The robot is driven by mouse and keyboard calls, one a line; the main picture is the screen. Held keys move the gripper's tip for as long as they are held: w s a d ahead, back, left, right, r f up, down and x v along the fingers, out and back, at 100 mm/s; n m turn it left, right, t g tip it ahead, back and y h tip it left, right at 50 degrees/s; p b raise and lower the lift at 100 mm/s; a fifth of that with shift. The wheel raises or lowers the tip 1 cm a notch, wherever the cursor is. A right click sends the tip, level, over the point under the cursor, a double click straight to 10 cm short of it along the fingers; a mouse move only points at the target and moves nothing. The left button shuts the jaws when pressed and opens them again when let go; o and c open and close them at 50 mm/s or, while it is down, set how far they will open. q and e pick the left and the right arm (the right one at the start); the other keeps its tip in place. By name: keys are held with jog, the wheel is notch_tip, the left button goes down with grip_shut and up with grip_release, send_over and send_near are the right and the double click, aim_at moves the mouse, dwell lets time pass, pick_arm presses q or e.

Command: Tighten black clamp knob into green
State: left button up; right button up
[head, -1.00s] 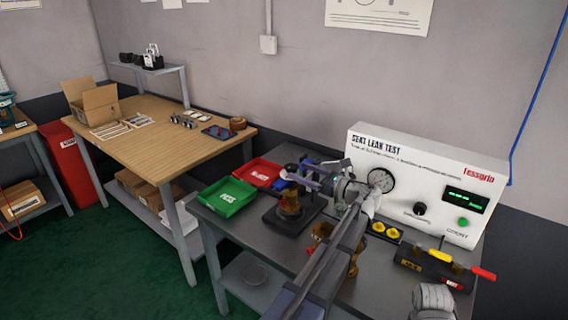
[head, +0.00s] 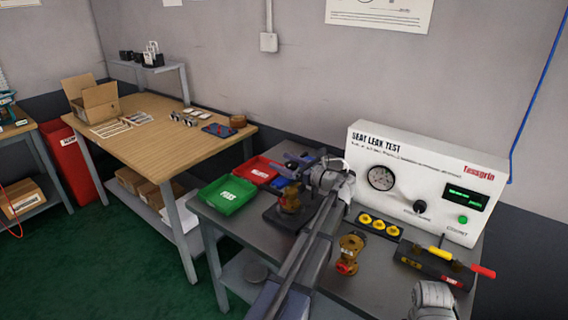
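A brass valve body (head: 290,200) stands in a dark clamp fixture (head: 279,219) on the grey bench. My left gripper (head: 294,167) is over the top of this fixture, and its wrist hides part of what lies behind. Its fingers blend with dark and bluish parts there, so I cannot tell whether it is open or holds a knob. A black knob (head: 420,206) shows on the white seat leak test panel (head: 400,155), to the right of a round gauge (head: 381,177). A green-lit display (head: 466,197) is at the panel's right.
A green tray (head: 228,194) and a red tray (head: 258,169) sit left of the fixture. A second brass valve (head: 350,254) stands right of my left arm. Yellow caps (head: 379,225) and a dark tool holder (head: 432,266) with yellow and red handles are near the panel.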

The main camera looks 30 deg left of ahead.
pick_arm(q)
grip_shut()
dwell(0.5)
jog(key=shift+m+t, duration=0.4)
jog(key=shift+t, duration=0.3)
jog(key=shift+m+t, duration=0.3)
jog(key=shift+t, duration=0.1)
jog(key=m+t, duration=0.1)
jog(key=m+t+h, duration=0.1)
jog(key=t, duration=0.1)
jog(key=shift+w+d+t, duration=0.1)
jog(key=shift+w+t, duration=0.1)
jog(key=shift+t, duration=0.1)
jog(key=m+t+h, duration=0.1)
jog(key=m+t, duration=0.1)
jog(key=w+m+t+h, duration=0.1)
jog(key=t+h, duration=0.1)
jog(key=d+m+t+h, duration=0.1)
jog(key=m+t+h, duration=0.1)
jog(key=shift+w+m+t, duration=0.3)
jog(key=shift+h, duration=0.3)
grip_release()
jog(key=shift+w, duration=0.1)
